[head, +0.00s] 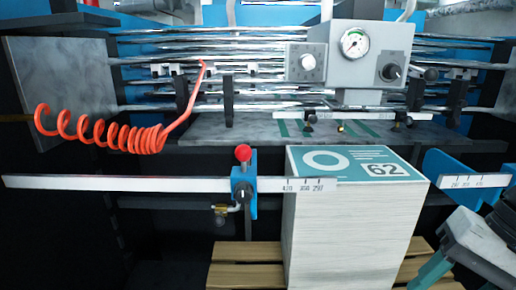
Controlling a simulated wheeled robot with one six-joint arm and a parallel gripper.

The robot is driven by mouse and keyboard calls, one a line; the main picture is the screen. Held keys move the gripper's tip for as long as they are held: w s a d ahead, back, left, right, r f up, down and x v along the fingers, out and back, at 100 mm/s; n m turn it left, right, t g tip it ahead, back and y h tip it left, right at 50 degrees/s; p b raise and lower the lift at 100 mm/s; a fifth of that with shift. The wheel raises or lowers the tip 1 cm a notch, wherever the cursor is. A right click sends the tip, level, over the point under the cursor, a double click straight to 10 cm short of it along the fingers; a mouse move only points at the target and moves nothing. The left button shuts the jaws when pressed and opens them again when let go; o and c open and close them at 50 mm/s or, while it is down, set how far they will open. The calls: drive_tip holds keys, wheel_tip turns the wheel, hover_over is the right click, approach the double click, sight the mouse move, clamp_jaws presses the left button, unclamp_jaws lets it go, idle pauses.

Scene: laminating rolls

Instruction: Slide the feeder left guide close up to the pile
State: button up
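The feeder left guide (250,219) is a blue upright plate with a black clamp and a red ball knob (243,153). It sits on a pale scale bar (130,183). The pile (350,235) is a tall white stack with a teal printed top marked 62. A dark gap shows between the guide's right side and the pile's left side; they are apart. My gripper (460,280), grey with teal fingers, is at the bottom right, right of the pile and far from the guide. Its fingers look spread, with tips cut off by the frame.
A blue right guide (448,178) stands beside the pile's right side on another scale bar (480,181). Wooden pallet slats (245,252) lie below. A red coiled hose (100,135) hangs at left. A grey gauge box (360,55) and metal rods are behind.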

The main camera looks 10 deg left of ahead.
drive_tip(key=w+a+r+m+g+y, duration=0.1)
drive_tip(key=w+a+r+m+y, duration=0.25)
drive_tip(key=a, duration=0.45)
drive_tip(key=w+a+r+m+g+y, duration=0.15)
drive_tip(key=w+a+y, duration=0.25)
drive_tip(key=a, duration=0.4)
drive_tip(key=m+t+y, duration=0.2)
drive_tip(key=m+y, duration=0.4)
drive_tip(key=m, duration=0.2)
approach(245, 153)
drive_tip(key=w+a, duration=0.1)
drive_tip(key=a, duration=0.9)
drive_tip(key=shift+a+f, duration=0.25)
drive_tip(key=shift+a, duration=0.1)
clamp_jaws()
drive_tip(key=shift+d, duration=0.15)
